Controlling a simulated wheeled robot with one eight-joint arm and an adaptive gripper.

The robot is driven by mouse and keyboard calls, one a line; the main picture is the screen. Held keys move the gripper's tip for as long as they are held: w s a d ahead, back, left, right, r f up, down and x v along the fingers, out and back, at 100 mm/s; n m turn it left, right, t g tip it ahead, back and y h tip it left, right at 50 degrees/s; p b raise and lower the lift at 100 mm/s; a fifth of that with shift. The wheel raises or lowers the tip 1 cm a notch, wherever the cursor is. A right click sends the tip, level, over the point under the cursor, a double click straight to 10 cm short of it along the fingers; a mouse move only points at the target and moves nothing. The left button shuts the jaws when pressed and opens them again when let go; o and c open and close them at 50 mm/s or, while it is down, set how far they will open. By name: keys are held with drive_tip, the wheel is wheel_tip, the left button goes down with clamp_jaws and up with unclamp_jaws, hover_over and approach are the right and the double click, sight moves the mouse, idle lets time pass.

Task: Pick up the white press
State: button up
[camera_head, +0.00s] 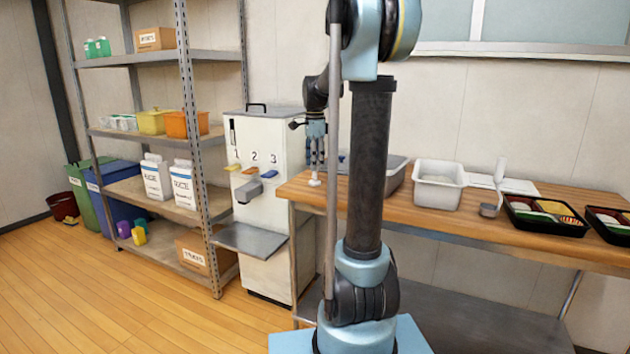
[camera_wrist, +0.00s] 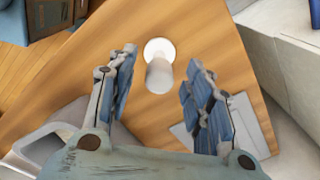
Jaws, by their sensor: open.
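The white press (camera_wrist: 158,72) stands on the wooden table (camera_wrist: 235,55), with a round end and a narrower shaft seen from above. In the head view the press (camera_head: 314,181) is a small white shape near the table's left end. My gripper (camera_head: 316,165) is above it, pointing down. In the wrist view my gripper (camera_wrist: 160,68) is open, with one blue-padded finger on each side of the press. The fingers appear apart from it, and its height between them is hard to judge.
A grey tub (camera_head: 396,175) and a white bin (camera_head: 438,195) stand to the right on the table. Further right are a scoop (camera_head: 489,210) and two bento trays (camera_head: 540,232) (camera_head: 612,240). A white dispenser (camera_head: 280,140) stands close on the left, beside a metal shelf (camera_head: 200,140).

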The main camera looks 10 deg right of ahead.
drive_tip(key=shift+f, duration=0.3)
drive_tip(key=shift+c, duration=0.6)
clamp_jaws()
wheel_tip(320, 180, up, 10)
drive_tip(key=shift+r, duration=0.1)
drive_tip(key=shift+d, duration=0.1)
